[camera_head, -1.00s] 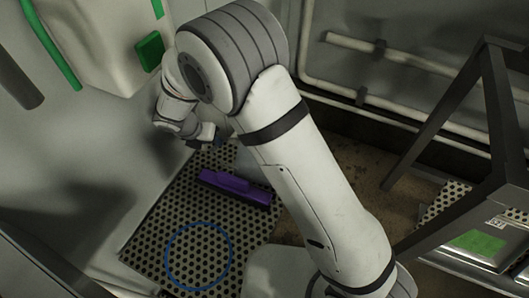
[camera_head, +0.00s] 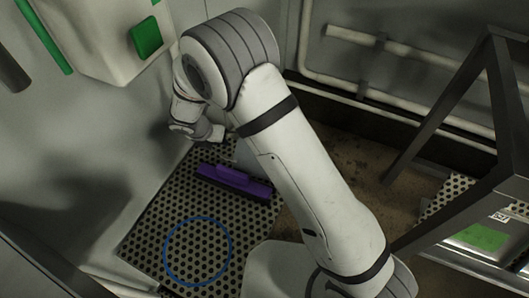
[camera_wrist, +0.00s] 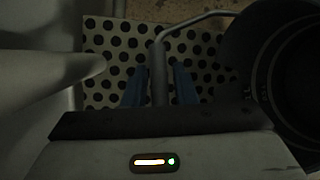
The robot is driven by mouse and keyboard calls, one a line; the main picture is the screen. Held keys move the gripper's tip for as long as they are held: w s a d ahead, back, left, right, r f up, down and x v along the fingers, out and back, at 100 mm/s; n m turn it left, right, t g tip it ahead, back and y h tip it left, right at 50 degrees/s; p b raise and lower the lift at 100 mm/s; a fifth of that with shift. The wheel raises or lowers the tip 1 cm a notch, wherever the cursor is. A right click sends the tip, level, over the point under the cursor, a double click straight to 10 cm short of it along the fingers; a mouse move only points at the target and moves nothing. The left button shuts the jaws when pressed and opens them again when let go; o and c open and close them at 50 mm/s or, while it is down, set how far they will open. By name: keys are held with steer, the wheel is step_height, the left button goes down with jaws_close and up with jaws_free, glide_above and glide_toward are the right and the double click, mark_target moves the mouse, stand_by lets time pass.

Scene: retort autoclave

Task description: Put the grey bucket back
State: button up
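In the wrist view, a dark round bucket (camera_wrist: 296,75) fills the right side, cut off by the frame edge. Its bent grey handle (camera_wrist: 158,75) runs from the bucket's upper side to the left and then down between the two blue fingers of my gripper (camera_wrist: 159,83). The fingers stand apart, with narrow gaps on both sides of the handle. In the head view, my gripper (camera_head: 215,134) is low by the wall, small and partly hidden by my arm. A pale grey patch behind the arm there may be the bucket; I cannot tell.
A perforated plate (camera_head: 160,235) lies below, with a purple piece (camera_head: 235,181) and a blue ring (camera_head: 165,252) on it. A dark metal frame (camera_head: 440,125) stands at right. A wall box with a green patch (camera_head: 146,37) is at upper left. Pipes (camera_head: 400,60) run along the back wall.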

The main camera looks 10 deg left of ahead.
jaws_close()
